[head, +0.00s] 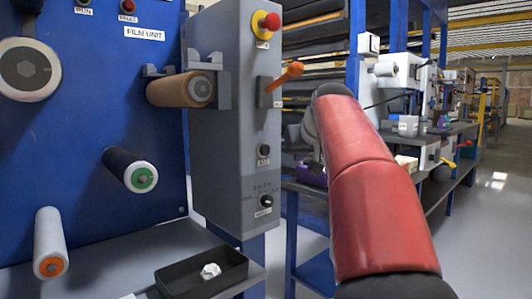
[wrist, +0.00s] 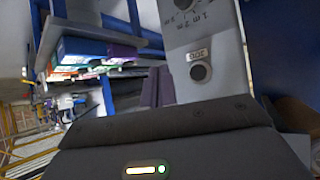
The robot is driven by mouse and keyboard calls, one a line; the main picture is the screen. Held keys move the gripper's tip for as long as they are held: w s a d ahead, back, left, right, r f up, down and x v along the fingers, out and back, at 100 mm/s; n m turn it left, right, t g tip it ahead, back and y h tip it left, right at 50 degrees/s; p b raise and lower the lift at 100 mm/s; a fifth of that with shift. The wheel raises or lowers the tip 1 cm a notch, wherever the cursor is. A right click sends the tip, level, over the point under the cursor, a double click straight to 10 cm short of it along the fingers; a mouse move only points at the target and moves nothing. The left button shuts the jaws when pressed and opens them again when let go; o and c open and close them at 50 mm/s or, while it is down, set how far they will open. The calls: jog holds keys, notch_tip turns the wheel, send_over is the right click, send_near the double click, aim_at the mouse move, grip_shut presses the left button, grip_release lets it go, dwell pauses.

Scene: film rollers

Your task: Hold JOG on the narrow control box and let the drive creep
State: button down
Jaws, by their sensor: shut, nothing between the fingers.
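The narrow control box (head: 222,120) is a tall grey box right of the blue panel. Its dark round JOG button (head: 263,150) sits on its narrow face, above a dark knob (head: 266,201). The wrist view shows the JOG button (wrist: 199,72) beside its upside-down label, with part of the dial (wrist: 184,4) at the top edge. My gripper (wrist: 165,135) fills the bottom of that view as a dark housing with a lit strip; it is shut and empty.
An orange lever (head: 288,75) sticks out of the box, below a red and yellow stop button (head: 266,23). The blue film unit panel (head: 105,95) carries several rollers, including a brown one (head: 178,90). A black tray (head: 203,276) holds a crumpled white piece. Shelves stand at right.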

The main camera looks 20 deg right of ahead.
jog(key=shift+w, duration=0.1)
jog(key=p, duration=0.3)
send_near(269, 154)
notch_tip(269, 154, down, 3)
jog(key=w+d, duration=0.2)
jog(key=shift+w+a+f+p, duration=0.15)
jog(key=shift+w+p, duration=0.05)
jog(key=shift+w, duration=0.15)
jog(key=shift+w+a+f+p, duration=0.15)
jog(key=shift+w+f+p, duration=0.05)
jog(key=shift+w, duration=0.15)
dwell(1.2)
jog(key=shift+w+a+p, duration=0.1)
jog(key=shift+w+p, duration=0.3)
jog(key=shift+w+a+p, duration=0.2)
jog(key=shift+w+p, duration=0.2)
dwell(2.7)
jog(key=shift+s, duration=0.1)
dwell(0.6)
jog(key=shift+s+d+b, duration=0.3)
jog(key=shift+s+b, duration=0.1)
jog(key=shift+s, duration=0.3)
